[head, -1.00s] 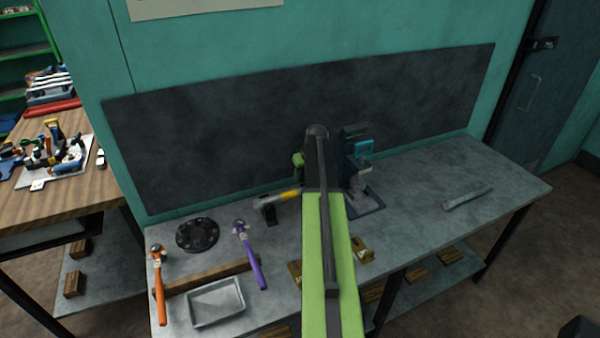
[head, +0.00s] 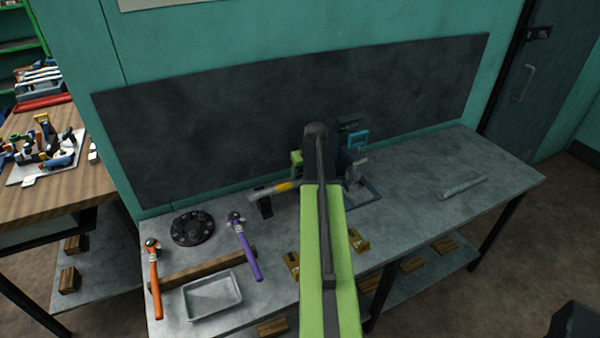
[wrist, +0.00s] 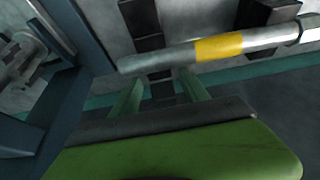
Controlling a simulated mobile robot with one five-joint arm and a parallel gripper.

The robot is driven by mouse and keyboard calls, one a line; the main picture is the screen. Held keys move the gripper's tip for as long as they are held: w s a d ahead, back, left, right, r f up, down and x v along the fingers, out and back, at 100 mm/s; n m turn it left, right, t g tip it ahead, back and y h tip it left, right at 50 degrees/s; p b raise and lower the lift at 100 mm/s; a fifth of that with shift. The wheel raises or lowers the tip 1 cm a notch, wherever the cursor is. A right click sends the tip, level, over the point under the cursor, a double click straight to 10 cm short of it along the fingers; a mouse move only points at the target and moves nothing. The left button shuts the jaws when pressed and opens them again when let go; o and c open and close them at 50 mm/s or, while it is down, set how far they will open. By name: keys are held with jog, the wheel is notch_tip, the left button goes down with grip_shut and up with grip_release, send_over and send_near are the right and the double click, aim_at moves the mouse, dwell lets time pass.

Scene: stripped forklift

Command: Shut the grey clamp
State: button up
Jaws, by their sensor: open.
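A grey metal part (head: 356,174), apparently the grey clamp, stands on a dark blue frame (head: 371,192) with a teal piece above it. My arm hides part of this area in the head view. In the wrist view a grey jointed part (wrist: 22,62) shows at the left edge, inside the dark blue frame (wrist: 82,85); whether it is open or shut I cannot tell. My gripper (wrist: 160,78) is open and empty, right of that frame. Its tips are by the grey bar tool with a yellow band (wrist: 218,47); contact is unclear.
The bar tool (head: 264,191) rests on a black stand. A round black flange (head: 192,228), orange hammer (head: 153,270), purple hammer (head: 247,245) and shallow tray (head: 212,296) are left of my arm. A grey rod (head: 462,187) lies on the mostly clear right side of the bench.

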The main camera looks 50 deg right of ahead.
jog(key=shift+s+a+f, duration=0.1)
jog(key=shift+s, duration=0.2)
jog(key=shift+r+p, duration=0.25)
jog(key=shift+p, duration=0.1)
jog(key=p+v, duration=1.5)
jog(key=v, duration=0.2)
jog(key=shift+w, duration=0.2)
